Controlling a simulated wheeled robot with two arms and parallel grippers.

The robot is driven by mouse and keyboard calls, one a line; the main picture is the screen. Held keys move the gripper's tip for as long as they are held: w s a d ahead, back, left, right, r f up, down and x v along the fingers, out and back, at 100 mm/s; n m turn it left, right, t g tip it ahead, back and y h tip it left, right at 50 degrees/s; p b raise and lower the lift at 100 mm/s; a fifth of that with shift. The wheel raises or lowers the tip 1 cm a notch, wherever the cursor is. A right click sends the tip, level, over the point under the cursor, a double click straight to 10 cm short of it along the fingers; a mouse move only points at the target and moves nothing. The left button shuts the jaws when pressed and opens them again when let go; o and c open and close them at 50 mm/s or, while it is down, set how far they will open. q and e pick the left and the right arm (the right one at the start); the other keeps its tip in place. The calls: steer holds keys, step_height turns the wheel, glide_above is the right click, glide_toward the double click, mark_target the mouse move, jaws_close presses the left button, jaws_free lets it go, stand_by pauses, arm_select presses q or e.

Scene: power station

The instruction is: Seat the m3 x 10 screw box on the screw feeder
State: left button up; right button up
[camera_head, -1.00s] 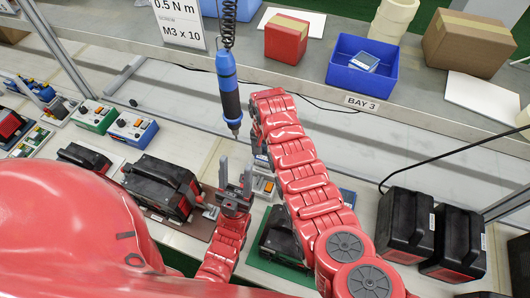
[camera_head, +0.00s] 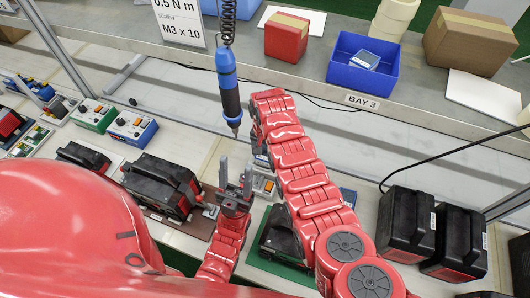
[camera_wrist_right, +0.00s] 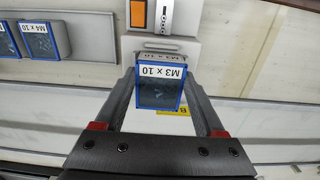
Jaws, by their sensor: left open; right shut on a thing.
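The M3 x 10 screw box (camera_wrist_right: 160,92), dark with a blue rim and a white label, is between the fingers of my right gripper (camera_wrist_right: 159,110) in the right wrist view. My right gripper is shut on it. The grey screw feeder (camera_wrist_right: 190,48), with an orange switch and an M3 x 10 label, lies just beyond the box. I cannot tell whether the box touches it. In the head view, my right arm hides most of this; a grey unit with orange (camera_head: 264,186) shows beside it. My left gripper (camera_head: 236,182) is open and empty, pointing up.
Boxes labelled M4 (camera_wrist_right: 45,40) stand at the left in the wrist view. A blue screwdriver (camera_head: 229,90) hangs above the bench near my right arm. Black cases (camera_head: 407,224) stand on the right. A blue bin (camera_head: 362,66) sits on the shelf.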

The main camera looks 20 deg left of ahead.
steer(key=shift+f, duration=0.3)
steer(key=o, duration=1.4)
steer(key=shift+r, duration=0.1)
steer(key=shift+r+p, duration=0.55)
steer(key=shift+r, duration=0.85)
steer(key=shift+r+p, duration=0.5)
steer(key=shift+r, duration=1.6)
